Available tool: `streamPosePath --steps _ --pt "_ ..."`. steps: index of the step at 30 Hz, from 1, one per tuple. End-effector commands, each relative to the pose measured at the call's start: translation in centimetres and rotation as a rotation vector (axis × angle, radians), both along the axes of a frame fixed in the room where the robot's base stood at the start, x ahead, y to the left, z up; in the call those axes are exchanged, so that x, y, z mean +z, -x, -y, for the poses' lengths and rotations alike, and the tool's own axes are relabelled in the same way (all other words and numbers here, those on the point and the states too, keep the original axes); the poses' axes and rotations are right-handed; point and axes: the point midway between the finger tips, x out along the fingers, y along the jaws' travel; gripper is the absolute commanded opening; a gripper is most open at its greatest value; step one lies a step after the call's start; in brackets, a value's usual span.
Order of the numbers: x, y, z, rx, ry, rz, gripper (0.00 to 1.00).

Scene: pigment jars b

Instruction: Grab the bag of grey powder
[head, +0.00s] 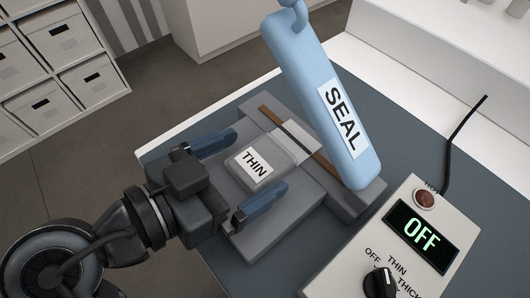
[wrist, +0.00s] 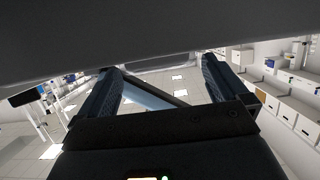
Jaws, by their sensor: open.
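The bag of grey powder (head: 270,158) lies flat on the grey bed of a sealer (head: 285,226); it has a white label reading THIN, and its clear end reaches across the brown sealing strip. My gripper (head: 260,160) is open in the head view, one blue finger on each side of the bag, with visible gaps. The fingers do not seem to touch the bag. The wrist view shows both fingers (wrist: 165,75) spread apart, with a dark grey surface filling the top; I cannot make out the bag there.
The sealer's light-blue SEAL arm (head: 310,85) is raised over the strip, right of the bag. A control box (head: 406,250) with a display reading OFF, a knob and a red button stands at right. White drawers (head: 60,50) stand far left.

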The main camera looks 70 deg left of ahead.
Motion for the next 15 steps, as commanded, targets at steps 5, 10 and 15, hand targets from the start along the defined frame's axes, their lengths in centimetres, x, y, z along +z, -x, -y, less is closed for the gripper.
streamPosePath --steps 5,10,15 --pt "-0.6 -2.4 -0.8 -0.002 0.003 0.001 1.00" --pt "-0.9 -3.2 -1.1 0.000 0.001 -0.001 1.00" --pt "-0.9 -3.2 -1.1 0.000 0.000 -0.001 1.00"
